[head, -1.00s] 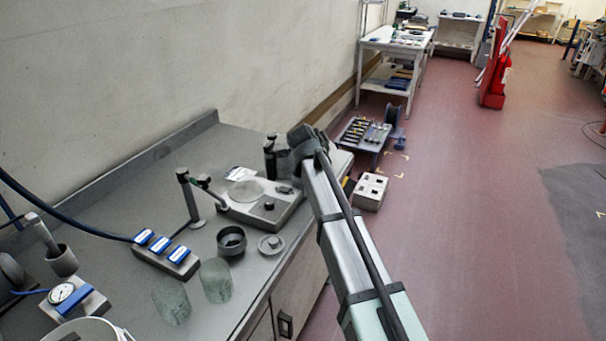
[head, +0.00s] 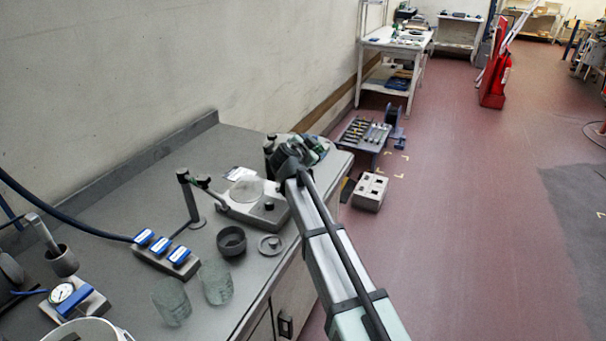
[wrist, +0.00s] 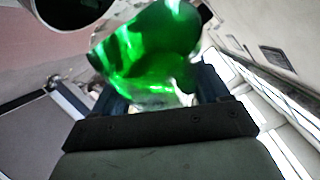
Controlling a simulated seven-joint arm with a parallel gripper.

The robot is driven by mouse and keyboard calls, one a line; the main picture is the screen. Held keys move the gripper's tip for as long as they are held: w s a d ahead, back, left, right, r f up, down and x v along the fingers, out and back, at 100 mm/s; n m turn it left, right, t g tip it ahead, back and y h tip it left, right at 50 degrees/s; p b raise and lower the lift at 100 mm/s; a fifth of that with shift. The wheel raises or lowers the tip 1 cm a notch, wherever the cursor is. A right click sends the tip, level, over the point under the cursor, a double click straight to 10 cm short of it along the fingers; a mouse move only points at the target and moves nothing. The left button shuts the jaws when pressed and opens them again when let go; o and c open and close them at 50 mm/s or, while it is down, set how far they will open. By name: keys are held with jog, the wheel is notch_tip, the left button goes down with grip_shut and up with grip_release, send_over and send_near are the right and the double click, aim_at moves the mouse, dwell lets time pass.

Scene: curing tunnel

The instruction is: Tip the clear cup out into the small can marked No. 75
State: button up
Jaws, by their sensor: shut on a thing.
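My gripper (head: 300,148) is over the far end of the bench. In the wrist view my gripper (wrist: 158,92) is shut on the clear cup (wrist: 150,48), which looks tilted and has bright green contents inside. In the head view the cup is small and mostly hidden by my wrist. A round grey rim with a dark opening (wrist: 70,8) shows at the wrist view's top left, close to the cup's mouth. A small dark open can (head: 231,241) stands on the bench nearer the camera. I cannot read a No. 75 mark on either.
Two clear empty-looking cups (head: 216,282) stand near the bench's front edge. A round grey lid (head: 271,245), a grey device with a round plate (head: 250,208), a stand (head: 191,200) and a block with blue labels (head: 166,252) are on the bench. A dark bottle (head: 270,146) stands beside my gripper.

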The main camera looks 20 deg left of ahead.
jog(key=shift+s+a+r+n+t+h, duration=0.2)
jog(key=shift+s+a+n+t, duration=0.2)
jog(key=shift+t, duration=0.3)
jog(key=shift+s+a+r+n+t+h, duration=0.15)
jog(key=shift+s+a+n+t+h, duration=0.1)
jog(key=shift+s+n+t, duration=0.35)
jog(key=shift+w, duration=0.2)
jog(key=shift+b, duration=0.3)
jog(key=shift+w+d+f+m+g, duration=0.1)
jog(key=shift+w+d+m+g, duration=0.2)
jog(key=shift+w+m+g, duration=0.25)
jog(key=shift+w+d+f+m+g+y, duration=0.15)
jog(key=shift+d+m+g+y, duration=0.1)
jog(key=shift+g+y, duration=0.15)
jog(key=shift+w+g, duration=0.1)
jog(key=shift+g, duration=0.15)
